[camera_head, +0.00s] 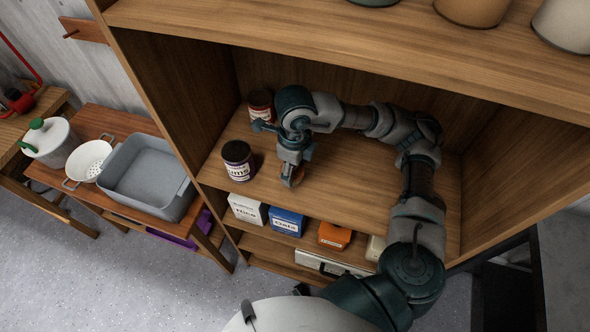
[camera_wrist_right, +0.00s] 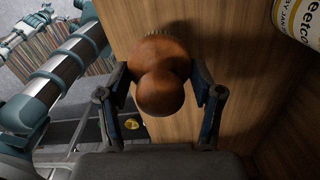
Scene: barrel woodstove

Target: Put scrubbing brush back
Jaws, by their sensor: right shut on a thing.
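The scrubbing brush is a round brown wooden piece with bristles just visible at its far edge; it fills the middle of the right wrist view (camera_wrist_right: 160,85). My right gripper (camera_wrist_right: 160,95) is shut on the brush, with a finger on each side of it. In the head view my right gripper (camera_head: 292,178) points down at the front part of the shelf (camera_head: 345,185), and only a small part of the brush shows under it. I cannot tell whether the brush touches the shelf. My left gripper is not in view.
A dark labelled jar (camera_head: 238,160) stands just left of my right gripper, and another jar (camera_head: 262,105) stands behind it. Boxes, including a blue one (camera_head: 287,221), sit on the shelf below. A grey basin (camera_head: 148,177) is on a side table at left.

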